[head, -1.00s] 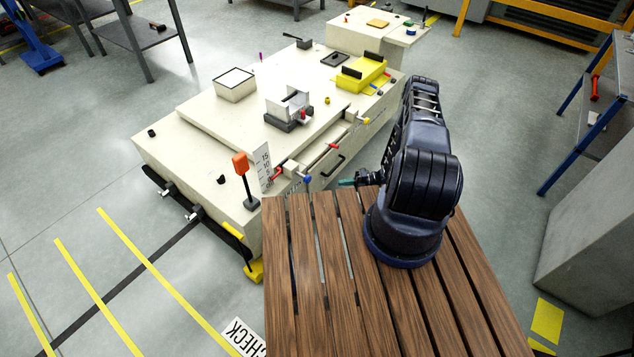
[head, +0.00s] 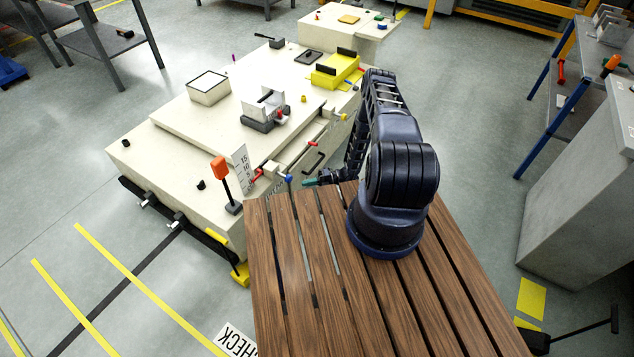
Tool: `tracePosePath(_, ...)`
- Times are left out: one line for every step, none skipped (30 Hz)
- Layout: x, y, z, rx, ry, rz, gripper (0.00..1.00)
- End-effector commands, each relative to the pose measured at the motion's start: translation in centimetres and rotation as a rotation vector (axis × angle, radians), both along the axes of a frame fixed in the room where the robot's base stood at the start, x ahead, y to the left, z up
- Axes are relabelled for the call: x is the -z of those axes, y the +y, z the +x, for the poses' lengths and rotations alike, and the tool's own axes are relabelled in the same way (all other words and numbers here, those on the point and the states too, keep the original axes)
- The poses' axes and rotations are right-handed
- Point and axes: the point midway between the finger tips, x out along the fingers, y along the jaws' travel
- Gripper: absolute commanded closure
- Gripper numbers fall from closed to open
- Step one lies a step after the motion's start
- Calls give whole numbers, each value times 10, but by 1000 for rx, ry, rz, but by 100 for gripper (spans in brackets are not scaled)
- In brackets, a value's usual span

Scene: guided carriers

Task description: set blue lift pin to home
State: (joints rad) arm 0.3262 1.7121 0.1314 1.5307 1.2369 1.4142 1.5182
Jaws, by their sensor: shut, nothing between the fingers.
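The blue lift pin (head: 289,179) is a small blue knob on the near side of the cream carrier (head: 165,165), beside a red-handled part (head: 258,174) and a white scale card (head: 240,168) with numbers. My gripper (head: 308,183), with green fingertips, is just right of the blue pin in the picture. It is shut and empty. A small gap seems to show between the fingertips and the pin; whether they touch in depth I cannot tell. The pin's lower part and its slot are too small to make out.
My wooden slatted deck (head: 290,290) lies close to the carrier's near side. An orange-topped lever (head: 220,168) stands at the carrier's corner. Other red (head: 313,143) and yellow (head: 342,117) knobs line the same side. A grey cabinet (head: 585,190) stands at right; open floor lies between.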

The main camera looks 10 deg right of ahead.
Motion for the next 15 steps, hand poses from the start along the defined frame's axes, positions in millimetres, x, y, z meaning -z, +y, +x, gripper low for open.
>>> tracePosePath(0, 10, 0, -2, 1, 0, 100)
tracePosePath(0, 14, -1, -2, 1, 0, 100)
tracePosePath(0, 19, 3, -3, -2, -1, 100)
tracePosePath(0, 22, 7, -2, -2, -1, 100)
tracePosePath(0, 25, 11, -1, -3, -1, 100)
tracePosePath(0, 28, 14, -1, -4, -1, 100)
tracePosePath(0, 31, 17, -1, -3, -1, 100)
tracePosePath(0, 33, 19, -2, -3, -1, 100)
tracePosePath(0, 36, 21, -2, -2, 0, 100)
tracePosePath(0, 37, 23, -1, -2, 0, 100)
tracePosePath(0, 38, 24, -1, -1, 0, 100)
tracePosePath(0, 40, 26, 0, -1, 0, 100)
tracePosePath(0, 40, 27, 1, -2, 0, 100)
tracePosePath(0, 41, 28, 1, -2, 0, 100)
tracePosePath(0, 42, 29, 1, -2, 0, 100)
